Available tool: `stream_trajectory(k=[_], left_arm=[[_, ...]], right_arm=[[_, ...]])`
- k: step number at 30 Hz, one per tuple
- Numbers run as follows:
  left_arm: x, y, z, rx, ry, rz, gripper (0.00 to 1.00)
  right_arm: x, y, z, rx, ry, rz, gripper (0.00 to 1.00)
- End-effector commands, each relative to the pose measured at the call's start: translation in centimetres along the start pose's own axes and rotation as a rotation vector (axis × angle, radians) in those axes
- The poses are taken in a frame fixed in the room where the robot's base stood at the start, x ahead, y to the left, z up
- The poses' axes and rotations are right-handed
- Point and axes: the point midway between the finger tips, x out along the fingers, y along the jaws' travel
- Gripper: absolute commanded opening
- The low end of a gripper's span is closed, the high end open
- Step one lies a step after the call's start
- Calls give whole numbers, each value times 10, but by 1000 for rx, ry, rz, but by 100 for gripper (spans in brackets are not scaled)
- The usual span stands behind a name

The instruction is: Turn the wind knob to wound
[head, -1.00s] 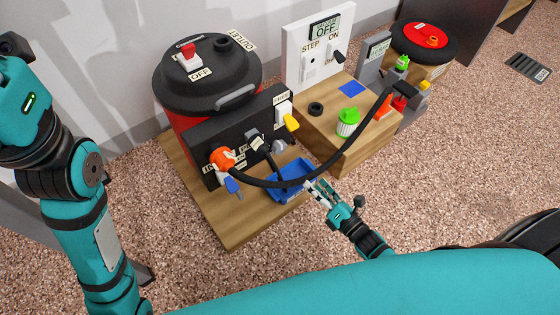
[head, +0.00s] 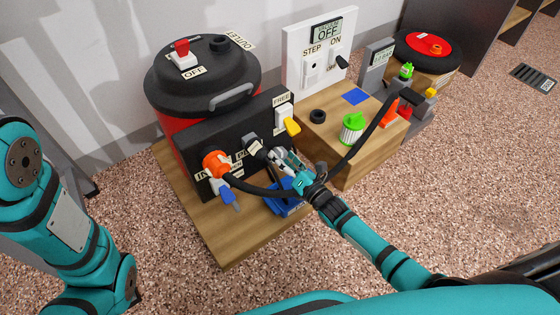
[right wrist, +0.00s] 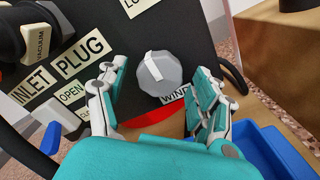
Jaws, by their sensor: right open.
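The wind knob is a grey faceted knob (right wrist: 160,76) with a white pointer stripe on the dark front panel. In the right wrist view its stripe points up, leaning slightly left. A partly covered "WIND" label (right wrist: 174,96) sits just below it. My right gripper (right wrist: 159,70) is open, with one finger at each side of the knob and visible gaps between. In the head view my right gripper (head: 284,160) is at the panel and largely covers the knob. No "wound" marking is readable. My left arm shows at the left edge, its gripper out of view.
A blue tray (head: 282,207) lies under the gripper. The red-black canister (head: 203,85) stands behind.

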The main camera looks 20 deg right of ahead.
Motion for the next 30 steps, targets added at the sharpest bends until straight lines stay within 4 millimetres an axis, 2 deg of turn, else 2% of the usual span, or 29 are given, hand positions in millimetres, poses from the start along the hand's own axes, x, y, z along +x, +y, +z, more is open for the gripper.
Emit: stream_trajectory(k=[1,6,14,27,30], left_arm=[[-6,1,-2,0,-1,0,40],[-8,2,-2,0,-1,0,40],[-8,2,-2,0,-1,0,40],[-8,2,-2,0,0,1,40],[-8,2,-2,0,0,1,40]], right_arm=[[6,-2,-1,0,-1,2,68],[15,0,-1,0,1,1,68],[15,1,0,1,1,0,68],[15,0,0,1,0,0,11],[15,0,0,3,0,0,11]])
